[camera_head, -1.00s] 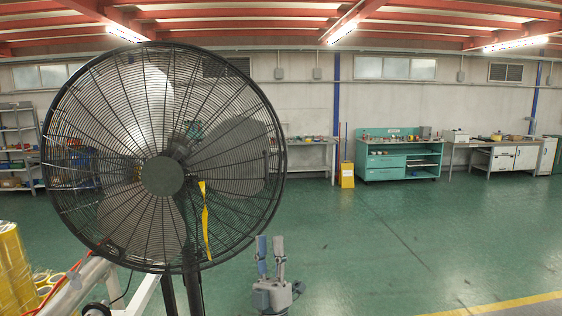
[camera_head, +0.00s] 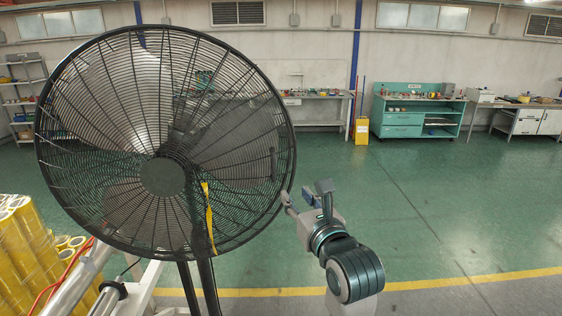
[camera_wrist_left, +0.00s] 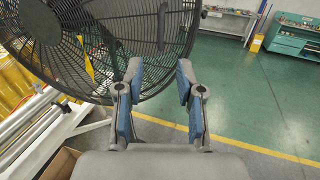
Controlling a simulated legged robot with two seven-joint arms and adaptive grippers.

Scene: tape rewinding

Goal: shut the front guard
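The round black wire front guard (camera_head: 110,200) of a large fan fills the left of the head view. A dark upright handle (camera_head: 273,163) sits near its right rim. I cannot tell how far the guard stands from the rim behind it. My left gripper (camera_head: 304,192) is just right of the guard's lower right rim, below the handle. In the left wrist view the gripper (camera_wrist_left: 159,72) is open, with nothing between its blue-padded fingers. There the handle (camera_wrist_left: 162,26) appears above the gap between the fingertips. My right gripper is not in view.
A yellow strip (camera_head: 209,215) hangs at the fan. Stacked yellow rolls (camera_head: 25,250) and a pale frame stand at lower left. A cardboard box (camera_wrist_left: 58,164) shows at the wrist view's lower left. A teal workbench (camera_head: 410,115) stands far back; the green floor between is clear.

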